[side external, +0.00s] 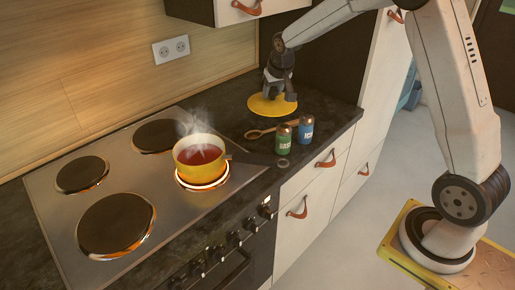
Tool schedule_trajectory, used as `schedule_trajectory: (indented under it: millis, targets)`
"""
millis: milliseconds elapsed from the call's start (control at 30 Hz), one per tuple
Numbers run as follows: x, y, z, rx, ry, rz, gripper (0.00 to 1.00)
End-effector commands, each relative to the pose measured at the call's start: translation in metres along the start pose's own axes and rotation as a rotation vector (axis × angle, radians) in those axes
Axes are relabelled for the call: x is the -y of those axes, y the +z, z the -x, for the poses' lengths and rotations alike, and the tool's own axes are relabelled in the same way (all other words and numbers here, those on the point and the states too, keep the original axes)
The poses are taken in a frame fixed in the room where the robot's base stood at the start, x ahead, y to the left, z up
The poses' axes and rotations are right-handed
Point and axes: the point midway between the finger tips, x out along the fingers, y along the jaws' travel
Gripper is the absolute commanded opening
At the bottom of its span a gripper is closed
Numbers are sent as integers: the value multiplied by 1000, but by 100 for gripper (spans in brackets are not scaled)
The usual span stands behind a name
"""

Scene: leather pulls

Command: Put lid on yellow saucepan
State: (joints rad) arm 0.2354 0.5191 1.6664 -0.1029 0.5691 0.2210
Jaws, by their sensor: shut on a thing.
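The yellow saucepan (201,157) stands upright and uncovered on the glowing front right burner. It holds a reddish liquid and steam rises from it. Its dark handle (250,158) points right. The yellow lid (272,105) is flat at the back of the dark counter, right of the hob. My gripper (273,91) is over the middle of the lid and shut on it, with the fingers pointing down. The lid's knob is hidden by the fingers. I cannot tell whether the lid still touches the counter.
A wooden spoon (262,132), a green shaker (283,139), a blue shaker (306,130) and a small ring (283,163) are on the counter between lid and front edge. The other burners are bare. A cabinet (240,10) hangs above; a tall cabinet stands right.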

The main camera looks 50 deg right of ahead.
Motion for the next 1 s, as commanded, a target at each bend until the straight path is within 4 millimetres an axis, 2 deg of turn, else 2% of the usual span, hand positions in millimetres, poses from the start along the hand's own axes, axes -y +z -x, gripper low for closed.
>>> schedule_trajectory:
  millis: [267, 467, 667, 1000]
  targets:
    - [4, -1, 0, -1, -3, 6, 0]
    - [28, -1, 3, -1, -19, 45, 0]
    - [81, 0, 10, -1, -53, 127, 0]
    - [190, 20, 32, -1, -124, 300, 0]
